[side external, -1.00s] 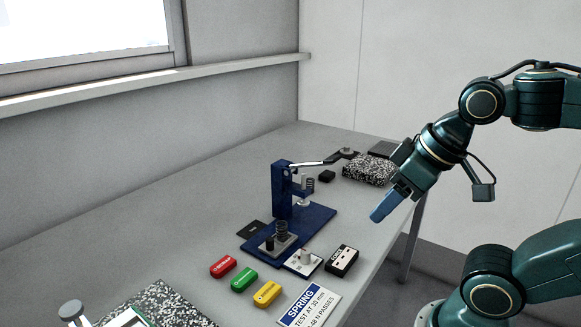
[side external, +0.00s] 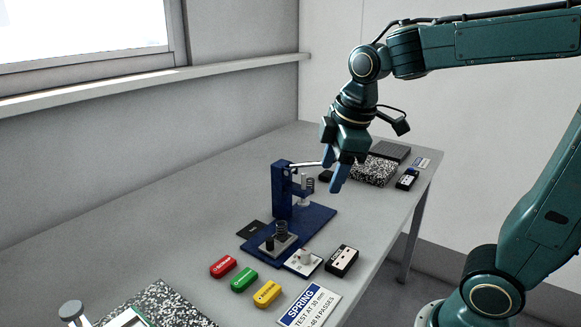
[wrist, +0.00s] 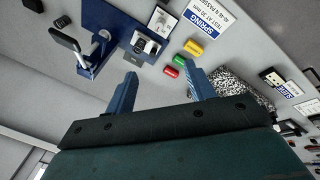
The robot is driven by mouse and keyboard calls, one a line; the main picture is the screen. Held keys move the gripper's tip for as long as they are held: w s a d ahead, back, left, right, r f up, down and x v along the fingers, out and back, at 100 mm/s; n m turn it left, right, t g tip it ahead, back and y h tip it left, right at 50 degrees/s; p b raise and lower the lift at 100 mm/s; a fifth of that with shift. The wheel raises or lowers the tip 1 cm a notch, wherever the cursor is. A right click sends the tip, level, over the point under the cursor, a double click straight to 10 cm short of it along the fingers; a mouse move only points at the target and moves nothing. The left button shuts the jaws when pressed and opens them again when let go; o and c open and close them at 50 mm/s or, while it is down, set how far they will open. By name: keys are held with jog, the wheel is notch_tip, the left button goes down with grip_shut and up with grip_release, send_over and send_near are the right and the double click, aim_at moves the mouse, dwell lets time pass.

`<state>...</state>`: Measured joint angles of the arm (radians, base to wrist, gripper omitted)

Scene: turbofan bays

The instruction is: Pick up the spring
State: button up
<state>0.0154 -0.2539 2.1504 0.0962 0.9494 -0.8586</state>
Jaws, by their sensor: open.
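A second dark coil (side external: 310,185) shows higher up, beside the press head. My gripper (side external: 334,170) hangs above and behind the press, with its blue fingers pointing down and nothing between them. In the wrist view my gripper (wrist: 161,88) has its fingers well apart.
Red (side external: 223,267), green (side external: 244,280) and yellow (side external: 267,293) blocks lie in front of the press. A SPRING label card (side external: 308,305) and a black-and-white box (side external: 342,261) are nearby. A speckled block (side external: 372,171) sits behind my gripper.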

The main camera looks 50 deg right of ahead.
jog(key=w+d+f+n+g, duration=0.1)
jog(key=w+f+n, duration=0.4)
jog(key=w, duration=0.3)
jog(key=w+d+f+n+g, duration=0.2)
jog(key=w+f+n, duration=0.3)
jog(key=w, duration=0.3)
jog(key=shift+n+h, duration=0.3)
jog(key=shift+n, duration=0.5)
jog(key=shift+d, duration=0.1)
send_over(282, 230)
jog(key=shift+a+f, duration=0.2)
jog(key=shift+f, duration=1.95)
jog(key=shift+a+f, duration=0.15)
jog(key=shift+f, duration=1.95)
jog(key=shift+f, duration=0.1)
jog(key=shift+d+f, duration=0.2)
jog(key=shift+f, duration=2.3)
jog(key=c, duration=1.1)
